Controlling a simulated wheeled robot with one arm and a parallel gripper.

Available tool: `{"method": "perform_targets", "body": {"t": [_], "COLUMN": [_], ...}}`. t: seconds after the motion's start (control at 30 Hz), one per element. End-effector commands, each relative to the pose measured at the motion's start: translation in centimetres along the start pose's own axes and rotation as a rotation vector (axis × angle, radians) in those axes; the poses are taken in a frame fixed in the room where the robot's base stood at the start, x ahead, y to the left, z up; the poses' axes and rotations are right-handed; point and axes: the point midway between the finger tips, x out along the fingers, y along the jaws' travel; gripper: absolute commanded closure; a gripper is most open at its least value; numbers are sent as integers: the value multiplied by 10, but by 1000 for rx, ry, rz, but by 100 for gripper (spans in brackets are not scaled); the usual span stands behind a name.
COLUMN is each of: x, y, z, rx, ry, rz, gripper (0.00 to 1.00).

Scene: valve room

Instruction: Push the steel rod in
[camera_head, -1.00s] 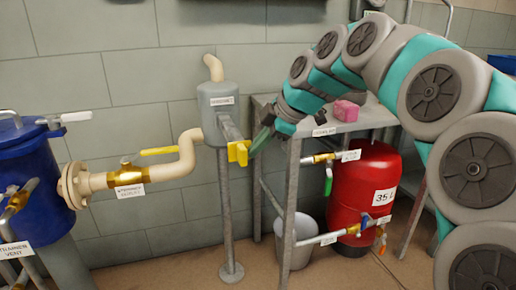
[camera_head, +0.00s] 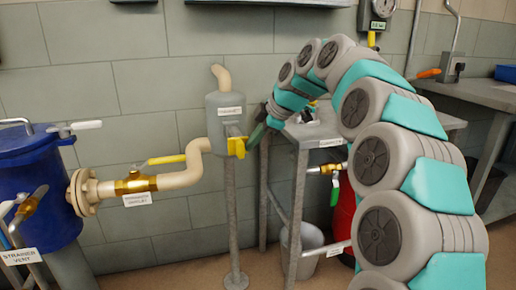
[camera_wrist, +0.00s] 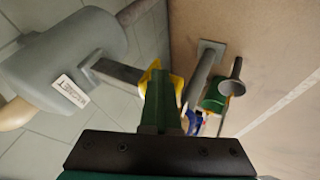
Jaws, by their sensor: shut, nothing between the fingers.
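A grey housing (camera_head: 225,104) with a small label stands on a thin post by the wall. The steel rod (camera_wrist: 118,74), a square grey bar, sticks out of the housing in the wrist view and ends in a yellow piece (camera_wrist: 153,76). In the head view the yellow end (camera_head: 236,147) sits just below the housing's label, and the rod is foreshortened. My gripper (camera_head: 253,141) is just right of the yellow end. Its green fingers (camera_wrist: 160,95) are shut and empty, overlapping the yellow piece in the wrist view. Whether they touch it I cannot tell.
A cream pipe (camera_head: 180,178) with a brass valve (camera_head: 135,184) and yellow lever runs left to a blue vessel (camera_head: 38,185). A metal table (camera_head: 318,132) stands close on the right, under my arm. A red tank (camera_head: 343,215) is mostly hidden behind my arm.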

Motion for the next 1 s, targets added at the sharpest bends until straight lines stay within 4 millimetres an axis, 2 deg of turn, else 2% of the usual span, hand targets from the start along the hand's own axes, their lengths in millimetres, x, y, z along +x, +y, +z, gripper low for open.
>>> {"method": "perform_targets", "body": {"t": [0.03,0.2,0.5,0.73,1.0], "x": [4,16,33,42,47], "y": [9,32,66,82,90], "z": [-1,0,-1,0,-1], "rx": [0,0,-1,-1,-1], "ry": [0,-1,-1,-1,1], "rz": [3,0,2,0,3], "gripper": [100,100,100,100,100]}}
